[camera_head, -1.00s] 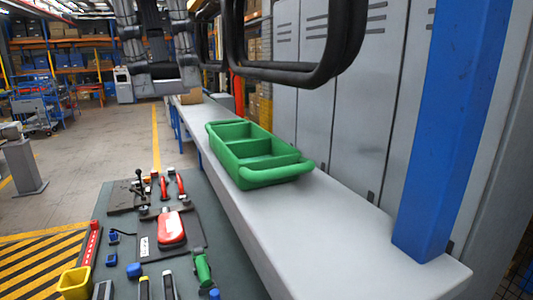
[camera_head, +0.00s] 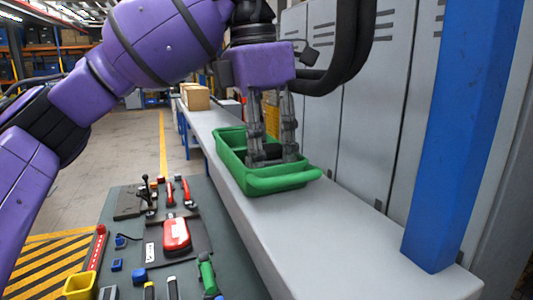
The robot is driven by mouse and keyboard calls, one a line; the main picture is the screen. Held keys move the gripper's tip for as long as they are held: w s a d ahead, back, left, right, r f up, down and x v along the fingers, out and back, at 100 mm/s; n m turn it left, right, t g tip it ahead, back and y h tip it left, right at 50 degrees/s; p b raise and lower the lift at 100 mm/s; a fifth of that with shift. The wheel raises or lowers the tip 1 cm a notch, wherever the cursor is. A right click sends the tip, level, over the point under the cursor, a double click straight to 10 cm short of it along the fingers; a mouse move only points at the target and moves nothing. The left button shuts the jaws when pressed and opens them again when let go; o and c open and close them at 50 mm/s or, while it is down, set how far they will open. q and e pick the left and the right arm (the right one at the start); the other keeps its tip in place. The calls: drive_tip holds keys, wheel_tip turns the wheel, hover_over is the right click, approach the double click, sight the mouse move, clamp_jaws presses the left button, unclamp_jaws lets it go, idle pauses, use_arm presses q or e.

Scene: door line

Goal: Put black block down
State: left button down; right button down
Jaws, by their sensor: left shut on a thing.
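My left gripper (camera_head: 273,155), at the end of the purple arm, points straight down into the green tray (camera_head: 285,181). Its two grey fingers are shut on a black block (camera_head: 272,152), which shows low between the fingertips inside the tray. The fingers hide part of the tray's inside and its divider. I cannot tell whether the block touches the tray floor. The tray stands on the long grey bench (camera_head: 335,237). My right gripper is not in view.
Grey lockers (camera_head: 345,120) line the wall behind the bench, and a blue post (camera_head: 457,130) stands at the right. A dark table with tools, including a red tool (camera_head: 176,234), is at the lower left. Cardboard boxes (camera_head: 197,98) sit farther along the bench. The near bench is clear.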

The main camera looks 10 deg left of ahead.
use_arm(q)
drive_tip(key=shift+a+f, duration=0.1)
drive_tip(key=shift+f, duration=0.25)
drive_tip(key=shift+s+f, duration=0.1)
drive_tip(key=c, duration=1.6)
unclamp_jaws()
drive_tip(key=shift+f, duration=0.15)
drive_tip(key=shift+o, duration=0.2)
drive_tip(key=r, duration=0.7)
drive_tip(key=a+r, duration=0.1)
drive_tip(key=r, duration=0.2)
drive_tip(key=shift+s+r, duration=0.3)
drive_tip(key=shift+s, duration=0.05)
drive_tip(key=shift+a+r, duration=0.1)
drive_tip(key=shift+r, duration=0.75)
